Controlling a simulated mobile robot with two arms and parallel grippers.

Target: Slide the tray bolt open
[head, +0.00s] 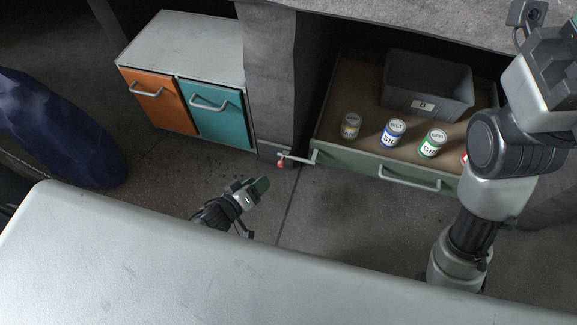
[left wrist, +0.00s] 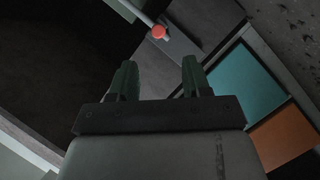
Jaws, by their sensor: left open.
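The tray bolt (head: 297,159) is a thin metal bar with a red knob (head: 281,162), low between the teal-doored cabinet and the pulled-out tray drawer (head: 345,160). In the left wrist view the red knob (left wrist: 158,32) shows at the top, beyond the fingertips, with part of the grey bar beside it. My left gripper (head: 260,187) is below and left of the knob in the head view, apart from it. In the left wrist view its two dark green fingers (left wrist: 158,75) are spread with nothing between them. My right arm shows at the right; its fingertips are not visible.
The drawer holds a grey bin (head: 428,88) and several labelled cans (head: 394,132). A cabinet has an orange door (head: 160,105) and a teal door (head: 215,120). A concrete pillar (head: 268,80) stands between. A pale surface (head: 150,260) fills the front; the floor (head: 170,180) beyond is clear.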

